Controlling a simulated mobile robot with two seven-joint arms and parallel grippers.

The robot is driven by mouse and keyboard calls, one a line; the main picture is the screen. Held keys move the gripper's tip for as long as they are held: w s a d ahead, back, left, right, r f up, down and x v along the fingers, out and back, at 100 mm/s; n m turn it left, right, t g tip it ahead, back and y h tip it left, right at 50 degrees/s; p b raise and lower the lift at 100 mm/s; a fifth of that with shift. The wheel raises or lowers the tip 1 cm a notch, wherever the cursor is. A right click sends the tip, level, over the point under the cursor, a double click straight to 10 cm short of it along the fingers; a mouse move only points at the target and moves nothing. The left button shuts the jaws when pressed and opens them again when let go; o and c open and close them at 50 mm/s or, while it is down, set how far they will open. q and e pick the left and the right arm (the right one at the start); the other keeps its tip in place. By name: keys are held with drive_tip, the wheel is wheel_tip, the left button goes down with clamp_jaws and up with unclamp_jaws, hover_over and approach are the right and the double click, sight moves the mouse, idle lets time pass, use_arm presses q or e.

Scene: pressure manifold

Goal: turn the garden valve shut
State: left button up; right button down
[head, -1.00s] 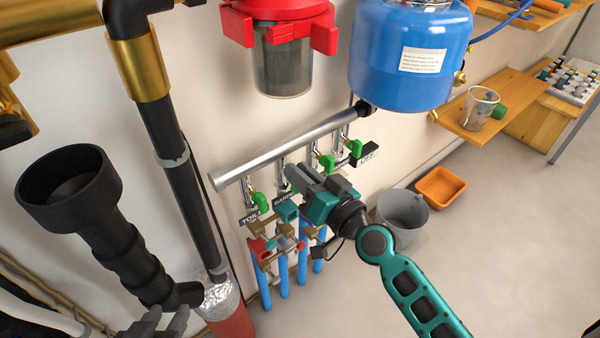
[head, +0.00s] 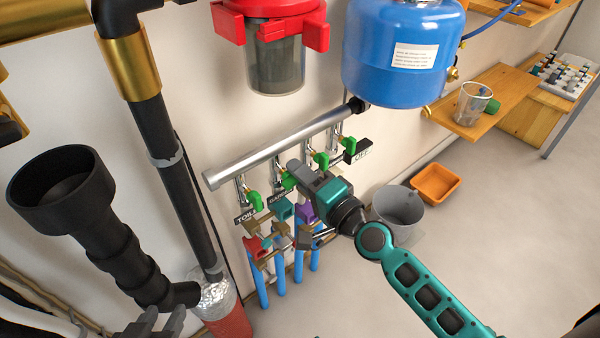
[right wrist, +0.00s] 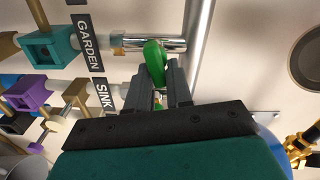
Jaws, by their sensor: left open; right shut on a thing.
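The garden valve's green handle (head: 285,180) is on the second branch from the left under the silver manifold pipe (head: 275,152), above the GARDEN label (head: 280,197). In the right wrist view the green handle (right wrist: 154,58) shows at the fingertips, beside the GARDEN label (right wrist: 86,42). My right gripper (head: 294,170) is shut on this handle; the fingers (right wrist: 158,75) partly hide it. Another bit of green shows lower between the fingers. My left gripper (head: 170,324) shows only partly at the bottom edge, open and apart from the valves.
Other green handles stand close by: the toilet one (head: 253,202) to the left and two (head: 321,160) to the right. Blue pipes (head: 280,275) run below. A black drain pipe (head: 180,190) stands left; a grey bucket (head: 398,210) stands on the floor to the right.

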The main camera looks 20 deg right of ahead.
use_arm(q)
drive_tip(key=shift+d, duration=0.1)
use_arm(e)
drive_tip(key=shift+a+f+m, duration=0.1)
drive_tip(key=shift+f+m, duration=0.2)
drive_tip(key=shift+m, duration=0.8)
use_arm(q)
drive_tip(key=shift+f, duration=0.1)
use_arm(e)
drive_tip(key=c, duration=1.1)
unclamp_jaws()
drive_tip(key=shift+c, duration=0.2)
use_arm(q)
drive_tip(key=shift+w+d+f+b, duration=0.15)
drive_tip(key=shift+d+f+b, duration=0.35)
drive_tip(key=shift+b, duration=1)
use_arm(e)
drive_tip(key=v, duration=1.3)
use_arm(q)
drive_tip(key=shift+a, duration=0.1)
use_arm(e)
drive_tip(key=shift+r, duration=0.1)
